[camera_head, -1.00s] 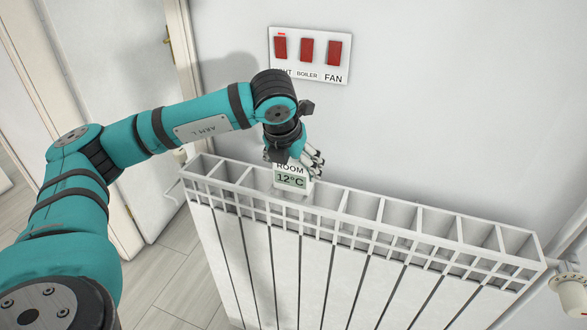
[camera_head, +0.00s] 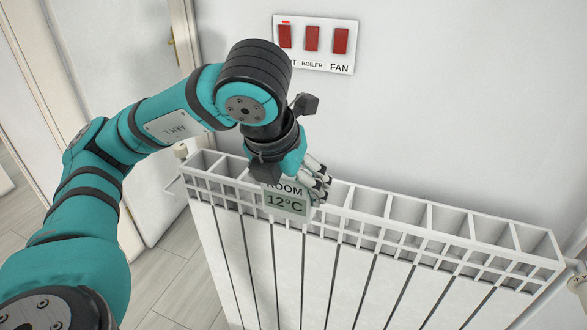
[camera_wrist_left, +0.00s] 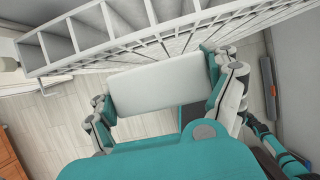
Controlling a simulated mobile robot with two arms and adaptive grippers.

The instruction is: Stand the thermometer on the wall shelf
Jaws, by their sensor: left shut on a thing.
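The thermometer (camera_head: 287,202) is a small pale block with a display reading "ROOM 12°C". My left gripper (camera_head: 297,180) is shut on it in the head view, and the thermometer is in front of the radiator's top grille. In the left wrist view the thermometer's plain back or top (camera_wrist_left: 160,84) lies between the two fingers of my left gripper (camera_wrist_left: 165,95), one on each side. The radiator is behind it in that view. The wall shelf is not in these views. My right gripper is not in view.
A white radiator (camera_head: 390,235) with an open slatted top stands along the wall, with a valve at its right end. Above it a switch panel (camera_head: 313,42) holds three red switches. A white door (camera_head: 105,60) with a brass handle is at the left.

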